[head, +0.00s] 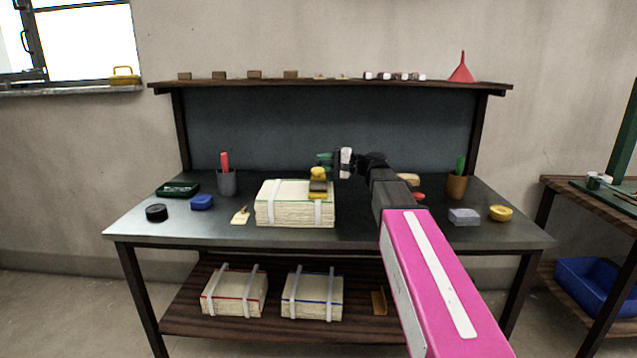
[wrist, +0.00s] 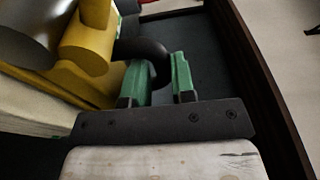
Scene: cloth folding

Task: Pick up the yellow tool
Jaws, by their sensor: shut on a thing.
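The yellow tool (head: 318,188) has a yellow knob, a dark middle and a yellow base. It stands on the right part of a strapped stack of cream cloths (head: 285,208) on the workbench. In the wrist view the yellow tool (wrist: 88,48) fills the upper left, with a black curved handle. I cannot tell whether the base touches the cloths.
The workbench (head: 365,236) holds a grey cup (head: 226,183), a blue block (head: 202,202) and a black disc (head: 157,213) on the left. A brown cup (head: 456,187), a grey-blue block (head: 464,217) and a yellow round piece (head: 500,213) stand right. A shelf (head: 330,84) runs above.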

